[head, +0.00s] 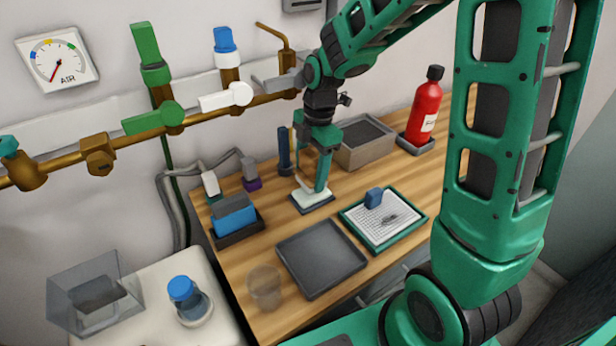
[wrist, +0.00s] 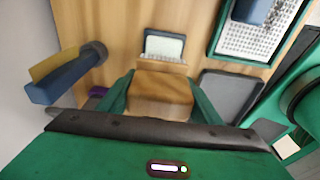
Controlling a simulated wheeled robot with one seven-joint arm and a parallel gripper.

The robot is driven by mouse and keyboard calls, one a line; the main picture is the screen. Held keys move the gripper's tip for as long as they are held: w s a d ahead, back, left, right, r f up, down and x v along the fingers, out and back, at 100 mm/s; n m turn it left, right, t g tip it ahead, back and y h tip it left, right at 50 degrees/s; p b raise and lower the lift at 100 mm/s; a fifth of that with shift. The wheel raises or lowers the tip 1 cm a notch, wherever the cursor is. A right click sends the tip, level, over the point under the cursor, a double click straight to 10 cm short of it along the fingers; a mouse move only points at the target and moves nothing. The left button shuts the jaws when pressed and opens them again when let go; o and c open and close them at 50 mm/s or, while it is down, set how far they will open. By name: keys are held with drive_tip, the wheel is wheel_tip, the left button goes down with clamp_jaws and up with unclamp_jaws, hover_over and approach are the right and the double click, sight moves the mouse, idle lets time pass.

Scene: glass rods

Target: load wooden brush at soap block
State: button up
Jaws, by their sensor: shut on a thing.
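My gripper (head: 311,172) points down over the left back part of the wooden table. In the wrist view my gripper (wrist: 160,100) is shut on the wooden brush (wrist: 160,88), whose brown wooden body fills the space between the two green fingers. The fingers mostly hide the brush in the head view. The pale soap block (head: 313,197) sits in a dark tray directly below the gripper. In the wrist view the soap block (wrist: 164,46) shows just beyond the brush. I cannot tell whether the brush touches it.
A green-framed mesh board (head: 408,232) with a blue block (head: 374,198) lies to the right. An empty grey tray (head: 320,258) lies in front. A clear beaker (head: 265,287) is near the front.

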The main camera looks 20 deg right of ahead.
sight(312, 155)
drive_tip(key=shift+r, duration=1.75)
